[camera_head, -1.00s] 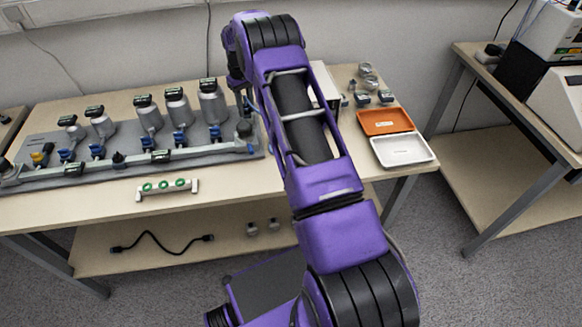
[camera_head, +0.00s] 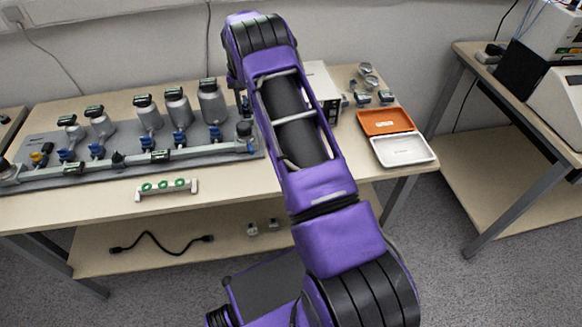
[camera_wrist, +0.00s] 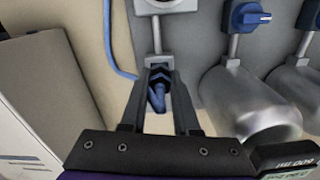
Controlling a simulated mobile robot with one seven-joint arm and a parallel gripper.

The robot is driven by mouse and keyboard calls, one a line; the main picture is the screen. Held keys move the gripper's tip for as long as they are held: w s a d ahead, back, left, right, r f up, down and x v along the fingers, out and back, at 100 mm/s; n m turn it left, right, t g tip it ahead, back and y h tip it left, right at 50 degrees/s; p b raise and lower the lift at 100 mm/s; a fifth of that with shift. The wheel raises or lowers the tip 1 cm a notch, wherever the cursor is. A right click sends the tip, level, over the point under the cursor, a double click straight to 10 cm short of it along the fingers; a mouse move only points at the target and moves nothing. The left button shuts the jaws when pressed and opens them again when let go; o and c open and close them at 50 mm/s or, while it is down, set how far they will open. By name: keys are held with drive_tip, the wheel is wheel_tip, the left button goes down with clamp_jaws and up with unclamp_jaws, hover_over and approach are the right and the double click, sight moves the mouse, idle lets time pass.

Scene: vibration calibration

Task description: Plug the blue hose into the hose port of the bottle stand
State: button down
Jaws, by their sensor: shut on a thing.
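The bottle stand (camera_head: 205,157) is a long grey panel at the left of the table, bearing several grey bottles with dark caps and blue valves. In the wrist view its panel (camera_wrist: 207,30) fills the upper right. My gripper (camera_wrist: 158,78) is shut on the end of the blue hose (camera_wrist: 158,98), seen between its fingers. More of the thin blue hose (camera_wrist: 109,45) runs along the panel's left edge. A silver stem (camera_wrist: 157,36) with a light fitting lies just beyond the fingertips; I cannot tell whether the hose touches it. In the head view my arm mostly hides the gripper.
A white box (camera_head: 323,93) stands right of my arm, with orange (camera_head: 385,122) and white (camera_head: 403,151) trays beyond. A bottle (camera_wrist: 250,108) lies close right of my gripper. A small rack (camera_head: 166,188) with green items sits at the table front.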

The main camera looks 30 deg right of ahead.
sight(245, 106)
drive_tip(key=shift+f, duration=0.1)
drive_tip(key=m, duration=0.4)
drive_tip(key=c, duration=0.6)
unclamp_jaws()
drive_tip(key=shift+r+p, duration=1.4)
drive_tip(key=shift+r, duration=1.2)
wheel_tip(245, 106, up, 18)
drive_tip(key=shift+a+f+p, duration=0.1)
drive_tip(key=shift+f+p, duration=0.1)
drive_tip(key=shift+p, duration=0.7)
